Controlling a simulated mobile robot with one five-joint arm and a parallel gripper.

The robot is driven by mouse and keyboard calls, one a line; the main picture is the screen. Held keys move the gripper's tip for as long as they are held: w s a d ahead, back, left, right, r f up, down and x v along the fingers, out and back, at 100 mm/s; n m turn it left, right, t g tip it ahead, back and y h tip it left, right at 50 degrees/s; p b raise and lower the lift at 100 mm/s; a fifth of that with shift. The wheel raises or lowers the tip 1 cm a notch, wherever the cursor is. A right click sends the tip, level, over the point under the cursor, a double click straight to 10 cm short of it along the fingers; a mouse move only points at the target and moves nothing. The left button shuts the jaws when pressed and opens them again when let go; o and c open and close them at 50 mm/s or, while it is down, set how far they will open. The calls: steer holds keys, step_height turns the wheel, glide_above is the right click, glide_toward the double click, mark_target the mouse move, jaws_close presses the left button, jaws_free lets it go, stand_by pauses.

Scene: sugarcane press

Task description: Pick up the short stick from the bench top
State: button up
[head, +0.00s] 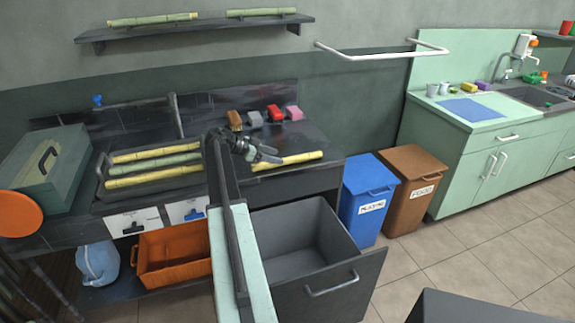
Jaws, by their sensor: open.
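A short yellow stick (300,157) lies on the dark bench top (318,143), right of the tray, near the bench's front edge. My gripper (268,156) is open and shows over the stick's left part, covering some of it. I cannot tell how high it is above the stick or whether it touches it. Nothing shows between its fingers.
A tray (101,180) with yellow and green sticks stands left of my gripper. Coloured blocks (275,113) sit behind the stick. A grey open drawer (330,268) juts out below. Blue (362,205) and brown (412,195) bins stand right. More sticks lie on the wall shelf (200,27).

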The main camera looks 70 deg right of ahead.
mark_target(289, 158)
steer(key=b+x, duration=0.1)
steer(key=x, duration=0.1)
steer(key=b+x, duration=0.1)
steer(key=x, duration=0.1)
steer(key=shift+s+f+b, duration=0.1)
steer(key=shift+f+b, duration=0.3)
steer(key=shift+f, duration=0.05)
steer(key=shift+s+d+f, duration=0.1)
steer(key=shift+s+d, duration=0.15)
jaws_close()
steer(key=shift+r, duration=0.2)
steer(key=shift+r+p, duration=0.7)
steer(key=shift+p, duration=0.1)
steer(key=shift+s+a+r+p, duration=0.15)
steer(key=shift+a+r+p, duration=0.05)
steer(key=shift+r+p, duration=0.45)
steer(key=shift+s+a+r+p, duration=0.15)
steer(key=shift+r+p, duration=0.4)
steer(key=shift+p, duration=0.05)
steer(key=s+a+r+p, duration=0.1)
steer(key=s+a, duration=0.7)
steer(key=a, duration=0.4)
steer(key=shift+s+a, duration=0.2)
steer(key=shift+s, duration=0.15)
